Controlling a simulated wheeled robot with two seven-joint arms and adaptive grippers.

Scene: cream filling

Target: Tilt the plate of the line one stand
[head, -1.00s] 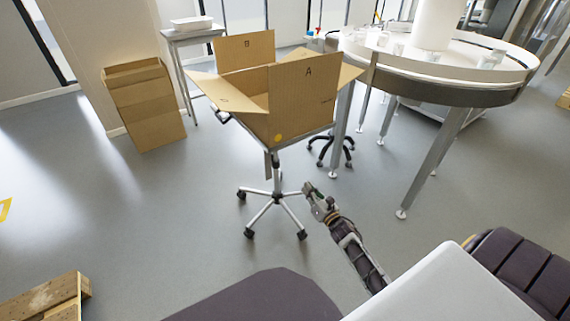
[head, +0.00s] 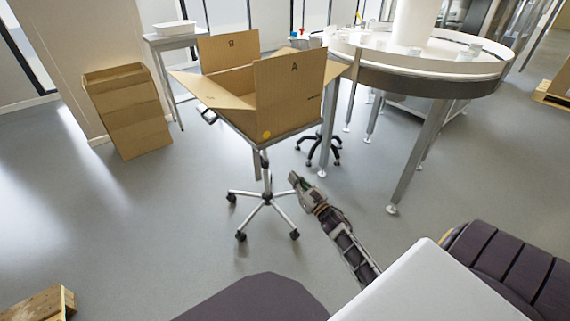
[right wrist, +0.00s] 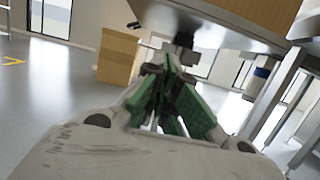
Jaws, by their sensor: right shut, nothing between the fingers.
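The stand has a grey plate (head: 283,137) on a wheeled post (head: 265,174). An open cardboard box marked A (head: 289,92) sits on the plate, which looks tilted in the head view. My right gripper (head: 294,179) is shut and empty, low and to the right of the post, below plate level. In the right wrist view the plate's pale underside (right wrist: 190,18) and part of the box (right wrist: 262,10) show above my right gripper (right wrist: 180,62) with its green pads. Whether the fingers touch the stand cannot be told. My left gripper is not in view.
A round white conveyor table (head: 450,88) on metal legs stands to the right of the stand. A black wheeled base (head: 320,148) shows beneath its near side. A tall cardboard box (head: 128,110) is at left, a wooden pallet (head: 40,303) bottom left. Floor left of the stand is clear.

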